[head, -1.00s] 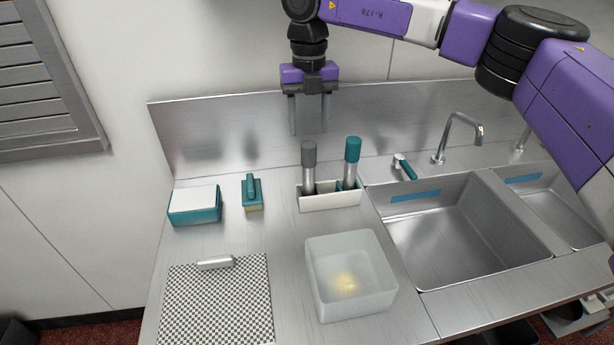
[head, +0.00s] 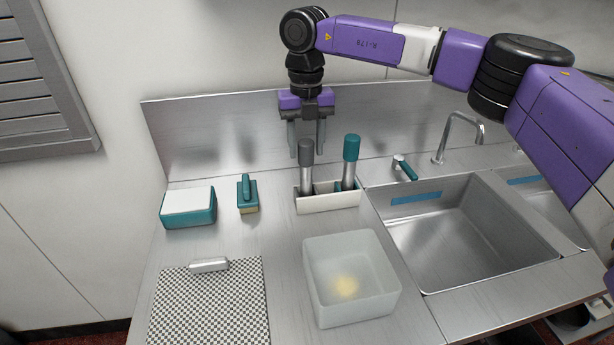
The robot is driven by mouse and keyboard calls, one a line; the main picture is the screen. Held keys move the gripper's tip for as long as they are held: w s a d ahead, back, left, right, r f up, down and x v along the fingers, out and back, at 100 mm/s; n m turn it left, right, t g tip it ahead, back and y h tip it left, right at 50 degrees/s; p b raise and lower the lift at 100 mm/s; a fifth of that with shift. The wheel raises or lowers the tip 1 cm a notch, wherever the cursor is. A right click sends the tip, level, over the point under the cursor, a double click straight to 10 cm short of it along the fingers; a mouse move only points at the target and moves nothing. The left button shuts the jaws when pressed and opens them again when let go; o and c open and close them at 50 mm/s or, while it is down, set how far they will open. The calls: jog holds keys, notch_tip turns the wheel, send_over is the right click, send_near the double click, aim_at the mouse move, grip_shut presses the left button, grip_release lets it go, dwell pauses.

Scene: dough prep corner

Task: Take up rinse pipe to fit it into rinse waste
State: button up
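Two upright metal pipes stand in a white holder (head: 328,202) on the counter: one with a grey top (head: 305,152) and one with a teal top (head: 351,147). I cannot tell which is the rinse pipe. My gripper (head: 307,150) points down, open and empty, with its fingertips to either side of the grey top in the picture. I cannot tell whether they are around it or behind it. The large sink basin (head: 455,240) and a second basin (head: 550,200) lie to the right; no waste opening is visible in either.
A frosted tub (head: 350,310) stands in front of the holder. A teal box (head: 188,210), a teal-handled brush (head: 247,195) and a checkered mat (head: 210,305) are on the left. The tap (head: 460,130) and a teal lever (head: 405,167) stand behind the basin, before the steel backsplash.

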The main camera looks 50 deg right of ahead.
grip_shut()
jog(key=shift+c, duration=2.4)
grip_release()
grip_shut()
jog(key=shift+r+p, duration=0.65)
jog(key=shift+r, duration=0.35)
